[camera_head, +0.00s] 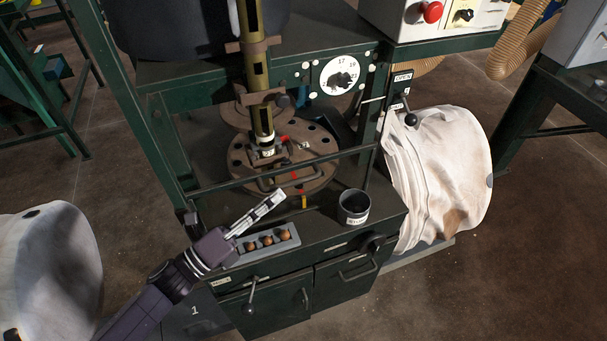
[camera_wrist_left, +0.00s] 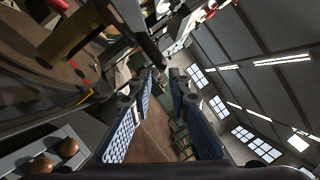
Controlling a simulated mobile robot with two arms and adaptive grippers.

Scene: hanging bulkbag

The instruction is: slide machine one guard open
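Machine one (camera_head: 130,85) is a dark green frame with a "1" on its lower cabinet. Its guard (camera_head: 325,157) shows as a dark horizontal rail with a bar handle, in front of a round brown turntable (camera_head: 285,178) and a vertical brass tube (camera_head: 262,118). An "OPEN" label (camera_head: 403,77) is on the right post. My left gripper (camera_head: 280,197) is in front of and just below the guard handle, apart from it as far as I can tell. In the left wrist view its two blue-padded fingers (camera_wrist_left: 162,78) are spread with nothing between them. My right gripper is not in view.
A grey tray (camera_head: 270,252) with several brown balls lies under my left gripper. A dark cup (camera_head: 353,207) stands on the bench to the right. White bulk bags (camera_head: 440,175) stand right and left.

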